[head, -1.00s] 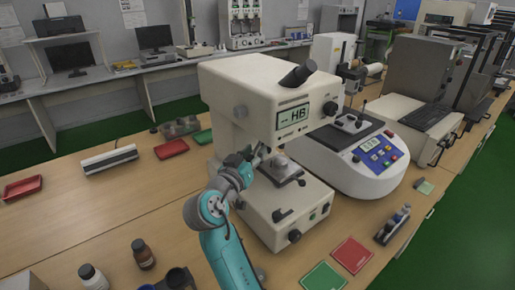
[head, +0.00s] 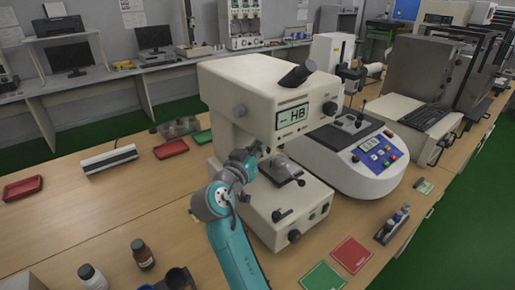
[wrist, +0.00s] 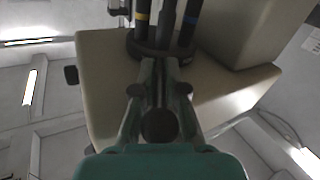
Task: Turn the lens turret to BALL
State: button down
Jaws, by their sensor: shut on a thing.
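The hardness tester (head: 255,85) is a cream machine with "HB" on its screen. Its lens turret (wrist: 163,50) is dark, with several dark cylinders on it; one has a yellow band (wrist: 142,16) and another a blue band (wrist: 190,18). My gripper (wrist: 159,75) reaches under the tester's head and is shut on the turret; exactly which part lies between the fingertips is unclear. In the head view my gripper (head: 262,150) is small and partly hides the turret. No BALL marking is readable.
The tester's stage (head: 282,172) lies just below and right of my gripper. A second white tester (head: 345,160) stands close at the right. Bottles (head: 142,254) and a red tray (head: 171,149) are on the wooden bench.

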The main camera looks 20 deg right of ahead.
jog(key=shift+s+d, duration=0.1)
jog(key=s+d+n+t+y, duration=0.2)
jog(key=d+n+t+y, duration=0.2)
jog(key=d+n+y, duration=0.7)
jog(key=shift+s+d+n+y, duration=0.35)
jog(key=shift+d+y, duration=0.65)
jog(key=shift+y, duration=2.1)
jog(key=shift+w, duration=0.1)
jog(key=c, duration=1.2)
grip_release()
